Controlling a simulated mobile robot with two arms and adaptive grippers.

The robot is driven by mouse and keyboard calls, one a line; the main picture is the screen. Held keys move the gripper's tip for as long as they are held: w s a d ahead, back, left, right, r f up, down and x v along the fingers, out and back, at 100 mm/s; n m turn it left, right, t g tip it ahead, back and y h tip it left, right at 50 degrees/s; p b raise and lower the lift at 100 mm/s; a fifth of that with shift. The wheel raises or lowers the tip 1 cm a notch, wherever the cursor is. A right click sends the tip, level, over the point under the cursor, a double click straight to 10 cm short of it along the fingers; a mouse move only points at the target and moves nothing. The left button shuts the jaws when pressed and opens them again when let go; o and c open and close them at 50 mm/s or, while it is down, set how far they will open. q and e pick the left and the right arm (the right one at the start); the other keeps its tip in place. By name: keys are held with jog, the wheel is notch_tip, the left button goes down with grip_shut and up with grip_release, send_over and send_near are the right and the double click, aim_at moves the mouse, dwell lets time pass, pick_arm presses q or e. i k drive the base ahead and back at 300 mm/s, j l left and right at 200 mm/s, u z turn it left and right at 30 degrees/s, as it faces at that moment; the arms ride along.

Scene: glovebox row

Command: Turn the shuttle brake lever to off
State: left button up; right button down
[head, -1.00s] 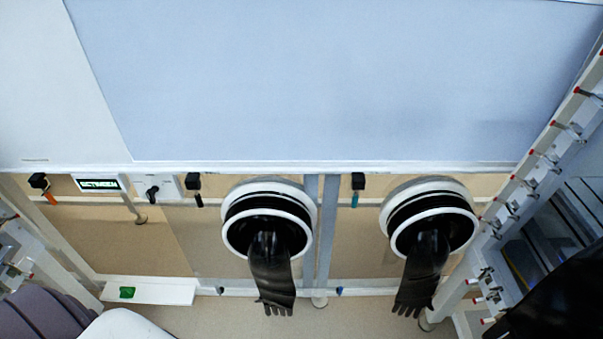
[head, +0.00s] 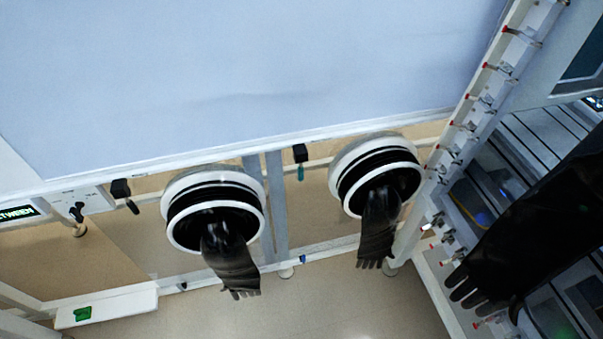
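No lever here carries a label that I can read, so I cannot tell which is the shuttle brake lever. A lever with a black handle (head: 122,191) hangs under the edge of the pale blue panel, left of the glove ports. A lever with a teal handle (head: 300,158) hangs between the two glove ports. A small black rotary switch (head: 77,212) sits on a white plate at the far left, beside a lit display (head: 18,214) that is cut by the picture edge. Neither of my grippers is in view.
Two round glove ports (head: 215,208) (head: 377,174) with hanging black gloves stick out below the panel. A larger black glove (head: 530,235) reaches in at right. A white slanted rail with red-tipped fittings (head: 488,100) runs down the right. A white shelf (head: 130,302) holds a green item. Floor below is clear.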

aim_at(130, 204)
jog(key=u, duration=1.3)
